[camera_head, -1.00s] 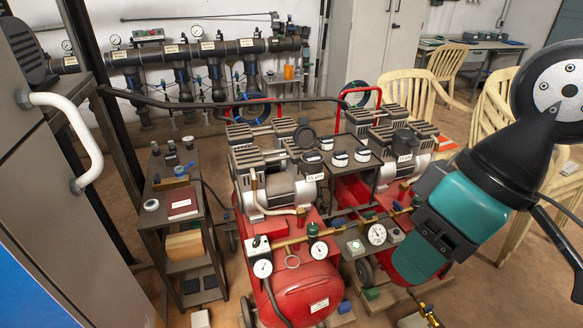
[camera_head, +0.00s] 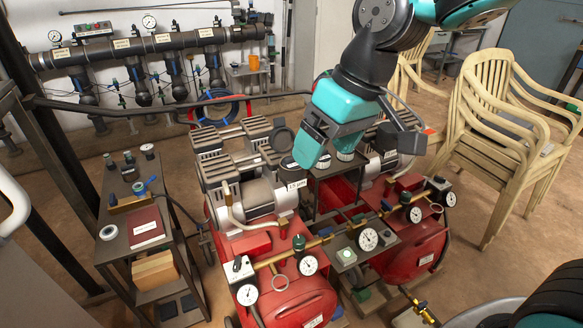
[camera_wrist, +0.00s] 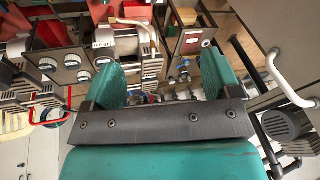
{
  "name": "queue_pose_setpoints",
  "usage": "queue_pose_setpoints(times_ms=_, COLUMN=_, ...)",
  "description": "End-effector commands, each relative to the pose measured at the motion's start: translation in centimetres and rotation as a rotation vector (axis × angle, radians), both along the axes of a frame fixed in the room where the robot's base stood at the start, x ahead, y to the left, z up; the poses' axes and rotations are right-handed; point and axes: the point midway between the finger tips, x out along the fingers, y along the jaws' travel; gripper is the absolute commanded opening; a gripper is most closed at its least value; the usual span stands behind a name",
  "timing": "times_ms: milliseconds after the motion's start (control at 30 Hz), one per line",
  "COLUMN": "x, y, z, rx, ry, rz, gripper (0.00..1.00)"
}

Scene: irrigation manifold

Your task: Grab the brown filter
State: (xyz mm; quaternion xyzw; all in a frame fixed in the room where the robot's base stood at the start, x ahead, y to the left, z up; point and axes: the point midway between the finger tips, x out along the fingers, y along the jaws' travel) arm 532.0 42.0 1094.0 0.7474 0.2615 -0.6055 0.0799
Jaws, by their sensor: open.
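I cannot pick out a brown filter for certain. Several round parts with white bands or tops sit on the dark shelf between the two compressors.
Two red compressors (camera_head: 290,300) with gauges and hoses fill the middle. A dark cart (camera_head: 108,250) at left carries small cylinders, a brass valve and a dark red box (camera_head: 146,228). Stacked cream chairs (camera_head: 490,130) stand right. A pipe manifold (camera_head: 130,48) runs along the back wall.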

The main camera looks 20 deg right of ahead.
Motion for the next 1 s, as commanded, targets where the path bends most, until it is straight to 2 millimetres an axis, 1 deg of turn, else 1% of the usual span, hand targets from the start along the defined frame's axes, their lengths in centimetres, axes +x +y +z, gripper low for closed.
queue_pose_setpoints(times_ms=33, x=3.8, y=-0.3, z=-1.4, rx=-0.017, ry=-0.016, rz=-0.04, gripper=0.83)
queue_pose_setpoints(times_ms=67, x=6.0, y=-0.5, z=-1.9, rx=-0.027, ry=-0.031, rz=-0.064, gripper=0.83)
queue_pose_setpoints(times_ms=100, x=8.8, y=-0.9, z=-2.6, rx=-0.04, ry=-0.05, rz=-0.096, gripper=0.83)
queue_pose_setpoints(times_ms=167, x=12.9, y=-1.6, z=-3.7, rx=-0.059, ry=-0.078, rz=-0.143, gripper=0.83)
queue_pose_setpoints(times_ms=200, x=15.3, y=-2.1, z=-4.5, rx=-0.072, ry=-0.096, rz=-0.173, gripper=0.83)
queue_pose_setpoints(times_ms=300, x=20.4, y=-3.5, z=-6.5, rx=-0.1, ry=-0.134, rz=-0.237, gripper=0.83)
queue_pose_setpoints(times_ms=400, x=24.0, y=-4.7, z=-8.1, rx=-0.12, ry=-0.163, rz=-0.287, gripper=0.83)
queue_pose_setpoints(times_ms=500, x=26.2, y=-5.5, z=-9.1, rx=-0.133, ry=-0.182, rz=-0.318, gripper=0.83)
queue_pose_setpoints(times_ms=667, x=27.7, y=-6.0, z=-10.6, rx=-0.142, ry=-0.19, rz=-0.336, gripper=0.83)
queue_pose_setpoints(times_ms=767, x=28.4, y=-5.8, z=-12.3, rx=-0.143, ry=-0.189, rz=-0.336, gripper=0.83)
queue_pose_setpoints(times_ms=1000, x=30.4, y=-5.4, z=-17.4, rx=-0.142, ry=-0.189, rz=-0.336, gripper=0.83)
